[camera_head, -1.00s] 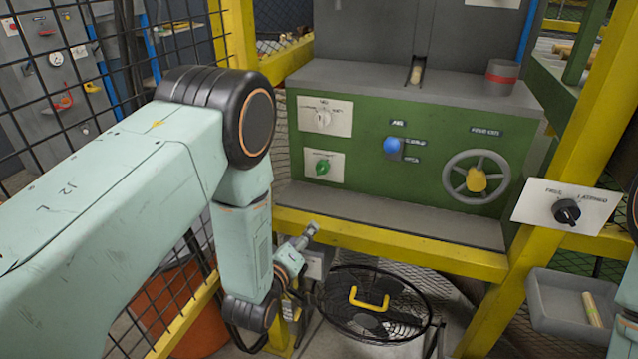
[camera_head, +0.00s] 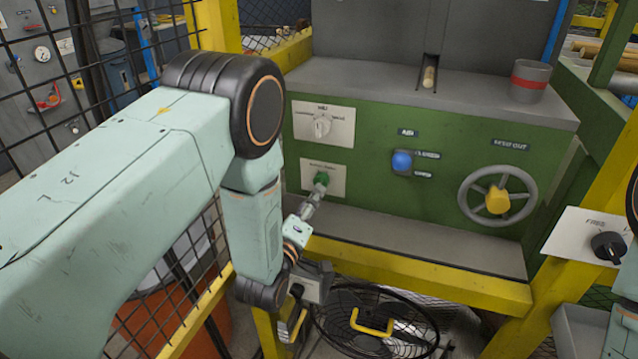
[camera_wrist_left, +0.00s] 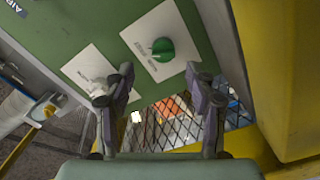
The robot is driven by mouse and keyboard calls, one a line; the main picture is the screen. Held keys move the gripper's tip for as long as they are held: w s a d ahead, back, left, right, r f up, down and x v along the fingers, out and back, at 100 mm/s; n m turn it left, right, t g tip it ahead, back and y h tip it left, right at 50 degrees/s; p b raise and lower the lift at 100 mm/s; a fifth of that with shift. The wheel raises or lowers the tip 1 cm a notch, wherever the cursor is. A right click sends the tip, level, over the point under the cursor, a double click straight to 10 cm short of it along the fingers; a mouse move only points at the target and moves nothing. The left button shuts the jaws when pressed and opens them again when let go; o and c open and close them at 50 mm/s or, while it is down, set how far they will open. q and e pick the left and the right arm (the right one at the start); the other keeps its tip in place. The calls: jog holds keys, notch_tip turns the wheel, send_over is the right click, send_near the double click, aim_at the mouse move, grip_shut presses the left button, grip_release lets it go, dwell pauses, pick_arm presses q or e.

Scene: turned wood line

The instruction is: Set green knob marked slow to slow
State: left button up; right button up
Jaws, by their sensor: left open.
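The green knob (camera_head: 321,178) sits on a white plate (camera_head: 338,182) at the lower left of the green machine panel. In the left wrist view the knob (camera_wrist_left: 163,48) stands just beyond and between the open fingers of my left gripper (camera_wrist_left: 158,82), apart from them. In the head view my left gripper (camera_head: 312,203) reaches up just below the knob, and its tip seems close to it. The plate's lettering is too small to read. My right gripper is not seen; only parts of my right arm show at the right edge.
A white knob (camera_head: 321,126) sits above the green one, with a blue button (camera_head: 402,161) and a handwheel (camera_head: 498,199) to the right. A yellow rail (camera_head: 420,272) and grey ledge (camera_head: 400,235) run below. A black knob (camera_head: 607,246) is at far right.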

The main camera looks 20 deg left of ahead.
aim_at(320, 182)
pick_arm(q)
jog(key=w, duration=0.3)
jog(key=w+b, duration=0.1)
jog(key=w, duration=0.1)
jog(key=shift+w+a+f, duration=0.15)
jog(key=shift+w+f, duration=0.1)
jog(key=shift+f, duration=0.05)
jog(key=shift+w+d+r, duration=0.2)
jog(key=shift+w+d, duration=0.05)
jog(key=shift+w, duration=0.2)
jog(key=shift+w+a+f, duration=0.1)
jog(key=shift+w+a, duration=0.1)
jog(key=shift+w, duration=0.05)
jog(key=shift+d, duration=0.1)
jog(key=c, duration=1.2)
jog(key=shift+o, duration=0.2)
